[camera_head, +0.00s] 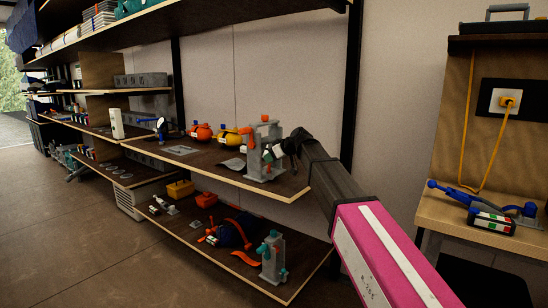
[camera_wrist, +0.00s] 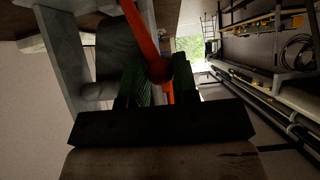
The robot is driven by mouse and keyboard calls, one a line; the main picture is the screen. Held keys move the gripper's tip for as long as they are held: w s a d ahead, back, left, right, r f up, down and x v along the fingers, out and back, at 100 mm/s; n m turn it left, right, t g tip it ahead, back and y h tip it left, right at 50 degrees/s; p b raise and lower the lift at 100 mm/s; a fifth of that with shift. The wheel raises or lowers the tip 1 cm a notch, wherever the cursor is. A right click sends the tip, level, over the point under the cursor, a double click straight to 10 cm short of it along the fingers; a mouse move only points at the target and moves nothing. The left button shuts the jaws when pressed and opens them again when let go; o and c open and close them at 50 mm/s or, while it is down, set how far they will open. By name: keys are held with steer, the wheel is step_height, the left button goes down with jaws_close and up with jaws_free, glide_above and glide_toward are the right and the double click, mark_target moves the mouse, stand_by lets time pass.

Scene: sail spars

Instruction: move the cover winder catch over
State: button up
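A grey upright winder stand (camera_head: 264,172) with orange parts stands near the right end of the middle shelf. My gripper (camera_head: 283,149) reaches it from the right. In the wrist view, an orange lever (camera_wrist: 138,25) with a round dark red knob (camera_wrist: 160,70) comes down from the top beside the grey frame (camera_wrist: 63,50). The dark green fingers of my gripper (camera_wrist: 161,88) lie close on both sides of the knob, with hardly any gap. The fingertips are dark, and their contact is partly hidden. I cannot tell which part is the catch.
An orange round thing (camera_head: 200,131) and a yellow one (camera_head: 231,138) sit left of the stand on the shelf (camera_head: 205,164). A grey stand with teal parts (camera_head: 272,262) is on the lower shelf. A black post (camera_head: 351,85) rises behind my arm. A workbench (camera_head: 465,211) is at right.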

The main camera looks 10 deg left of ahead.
steer(key=shift+s+d+f, duration=0.25)
steer(key=shift+d+f, duration=0.05)
steer(key=shift+d, duration=0.25)
steer(key=shift+s+d+f, duration=0.2)
steer(key=shift+d+f, duration=0.1)
steer(key=shift+d, duration=0.25)
steer(key=shift+s+d+f, duration=0.2)
steer(key=shift+d+f, duration=0.25)
steer(key=shift+s+d+f, duration=0.15)
steer(key=shift+d+f, duration=0.25)
steer(key=shift+f, duration=0.05)
